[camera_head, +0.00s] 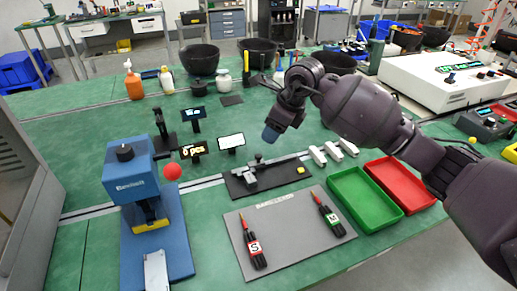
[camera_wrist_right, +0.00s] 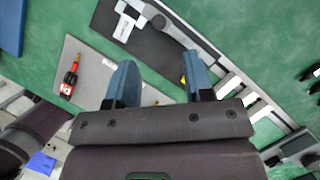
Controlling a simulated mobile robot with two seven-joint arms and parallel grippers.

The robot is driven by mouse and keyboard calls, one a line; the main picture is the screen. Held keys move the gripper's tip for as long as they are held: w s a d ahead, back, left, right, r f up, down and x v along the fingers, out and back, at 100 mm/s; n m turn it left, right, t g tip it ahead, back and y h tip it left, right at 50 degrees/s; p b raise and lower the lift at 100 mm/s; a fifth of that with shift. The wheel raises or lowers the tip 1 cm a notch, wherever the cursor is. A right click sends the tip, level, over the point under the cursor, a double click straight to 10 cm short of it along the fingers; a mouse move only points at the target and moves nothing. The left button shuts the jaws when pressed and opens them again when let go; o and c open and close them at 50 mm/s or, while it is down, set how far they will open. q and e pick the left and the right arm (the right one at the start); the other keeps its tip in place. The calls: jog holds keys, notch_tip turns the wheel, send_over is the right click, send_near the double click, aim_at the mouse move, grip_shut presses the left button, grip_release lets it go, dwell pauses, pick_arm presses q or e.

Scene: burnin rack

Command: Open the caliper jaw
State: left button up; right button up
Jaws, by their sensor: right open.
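The caliper (camera_head: 262,165) lies on a black mat (camera_head: 290,172) in the middle of the green bench, its beam running to the upper right. In the right wrist view the grey caliper (camera_wrist_right: 174,29) shows at the top, on its dark mat (camera_wrist_right: 150,50). My right gripper (camera_head: 270,134) hangs above and behind the caliper in the head view, apart from it. In the wrist view its two blue fingers (camera_wrist_right: 159,72) are spread with nothing held between them. How far the caliper's jaws are apart is too small to tell. My left gripper does not show.
Green (camera_head: 365,222) and red (camera_head: 420,208) trays stand to the right. A blue press-like device (camera_head: 130,180) with a red ball stands left. White blocks (camera_head: 333,152) lie beside the caliper mat.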

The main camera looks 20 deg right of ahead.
aim_at(259, 155)
jog(key=b+x, duration=0.1)
jog(key=x, duration=0.8)
jog(key=shift+a+f+b, duration=0.1)
jog(key=shift+f+b, duration=0.15)
jog(key=shift+b, duration=0.1)
grip_shut()
